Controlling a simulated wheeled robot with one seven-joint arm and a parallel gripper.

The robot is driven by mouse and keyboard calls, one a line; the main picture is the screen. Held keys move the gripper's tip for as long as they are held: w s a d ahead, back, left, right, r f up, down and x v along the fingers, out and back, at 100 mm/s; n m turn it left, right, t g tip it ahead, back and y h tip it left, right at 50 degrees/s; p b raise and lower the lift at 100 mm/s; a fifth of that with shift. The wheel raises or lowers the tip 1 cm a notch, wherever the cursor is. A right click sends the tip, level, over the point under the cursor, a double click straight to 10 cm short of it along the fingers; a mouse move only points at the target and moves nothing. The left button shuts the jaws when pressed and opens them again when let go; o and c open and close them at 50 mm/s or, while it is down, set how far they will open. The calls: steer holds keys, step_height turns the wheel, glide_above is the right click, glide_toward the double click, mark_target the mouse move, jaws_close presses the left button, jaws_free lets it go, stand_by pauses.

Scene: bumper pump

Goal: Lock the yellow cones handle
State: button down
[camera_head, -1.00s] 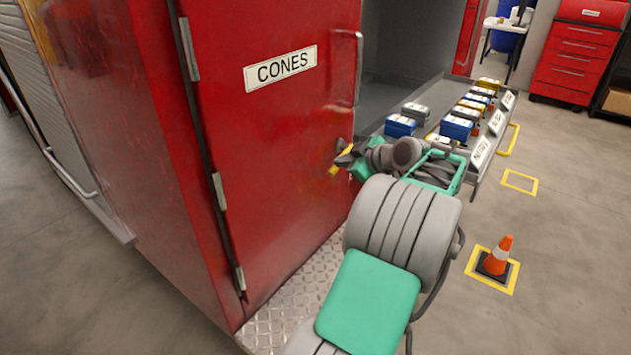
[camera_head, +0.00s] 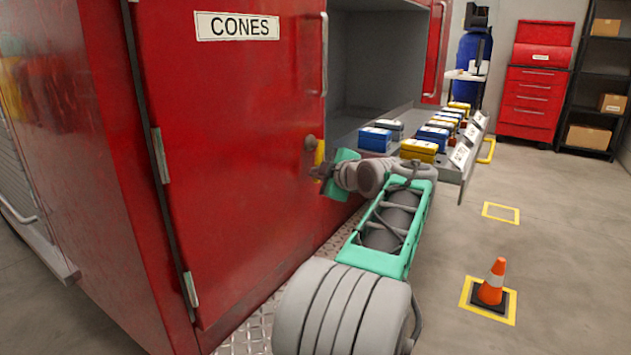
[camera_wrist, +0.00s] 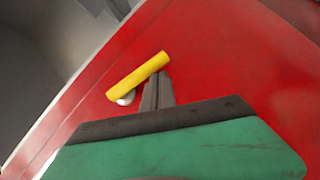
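The red cones door (camera_head: 235,110) bears a CONES label (camera_head: 237,26). It looks shut, beside an open compartment on its right. The yellow handle (camera_head: 319,153) is near the door's right edge, on a round knob. In the wrist view the yellow handle (camera_wrist: 138,77) is a bar roughly in line with the door edge. My gripper (camera_head: 322,171) is at the handle, partly hidden by its own wrist. In the wrist view its grey fingers (camera_wrist: 156,88) are together, with their tips at the bar's side. I cannot tell whether they touch it.
A grey vertical grab bar (camera_head: 324,55) is above the handle. A pulled-out tray (camera_head: 452,172) with several blue and yellow boxes lies to the right. An orange cone (camera_head: 494,282) stands on a yellow floor square. A red drawer cabinet (camera_head: 531,90) is at the back. Floor at right is mostly clear.

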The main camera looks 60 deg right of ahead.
steer(key=shift+d+f+b, duration=0.3)
steer(key=shift+d+f, duration=0.2)
steer(key=shift+d, duration=0.2)
steer(key=shift+s+d, duration=0.1)
steer(key=shift+d, duration=0.05)
steer(key=shift+f, duration=0.1)
steer(key=a+b, duration=0.2)
steer(key=b, duration=0.1)
steer(key=a+b, duration=0.1)
steer(key=shift+s+a+f, duration=0.2)
steer(key=shift+s+f, duration=0.05)
steer(key=shift+f, duration=0.05)
steer(key=s+a+p, duration=0.2)
steer(key=s+a, duration=0.4)
steer(key=s, duration=0.2)
steer(key=shift+s+r, duration=0.35)
steer(key=shift+r, duration=0.1)
steer(key=shift+a, duration=0.1)
